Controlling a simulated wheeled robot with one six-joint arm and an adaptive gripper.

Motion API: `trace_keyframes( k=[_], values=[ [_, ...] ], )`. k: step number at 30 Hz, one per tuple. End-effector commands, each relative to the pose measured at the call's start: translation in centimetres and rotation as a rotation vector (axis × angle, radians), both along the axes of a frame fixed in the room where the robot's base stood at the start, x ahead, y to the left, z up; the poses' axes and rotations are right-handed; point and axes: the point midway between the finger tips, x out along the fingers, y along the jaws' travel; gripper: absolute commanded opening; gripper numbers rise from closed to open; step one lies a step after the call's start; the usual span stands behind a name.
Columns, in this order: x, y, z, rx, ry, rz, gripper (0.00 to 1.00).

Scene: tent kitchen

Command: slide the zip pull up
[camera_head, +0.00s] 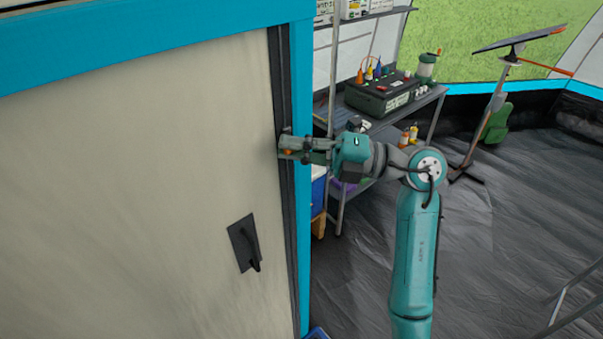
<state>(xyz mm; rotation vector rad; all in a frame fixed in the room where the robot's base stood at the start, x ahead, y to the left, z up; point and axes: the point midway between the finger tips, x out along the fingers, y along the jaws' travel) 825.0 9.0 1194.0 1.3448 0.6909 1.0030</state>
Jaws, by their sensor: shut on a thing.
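A cream fabric door panel (140,170) fills the left of the view, with a dark vertical zip strip (286,215) along its right edge, beside a bright blue frame border (301,80). My gripper (289,147) reaches in from the right and is at the strip, in the upper half of the view. It is shut on the zip pull. Only a small orange bit of the zip pull (288,152) shows between the fingers; the rest is hidden. The strip shows above and below the gripper.
A black handle patch (243,243) is on the panel, below and left of my gripper. Behind my arm stands a metal shelf (433,93) with a dark green case (380,95) and bottles. A stand with a panel (520,40) is at the back right. Dark floor (500,240) is largely open at right.

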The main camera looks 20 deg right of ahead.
Motion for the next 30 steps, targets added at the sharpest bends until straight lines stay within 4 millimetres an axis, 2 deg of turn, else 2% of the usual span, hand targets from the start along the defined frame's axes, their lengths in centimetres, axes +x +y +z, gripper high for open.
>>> trace_keyframes(
  k=[3,6,19,21,23,30],
  values=[
    [0.0,0.0,1.6,-0.002,-0.003,0.001,0.00],
    [0.0,0.0,2.3,-0.001,-0.002,0.000,0.00],
    [0.0,0.0,3.0,0.004,-0.006,-0.002,0.00],
    [0.0,0.0,3.0,0.003,-0.007,-0.002,0.23],
    [0.0,0.0,3.0,0.003,-0.007,-0.002,0.38],
    [0.0,0.0,2.8,0.001,-0.003,-0.001,0.38]
  ],
)
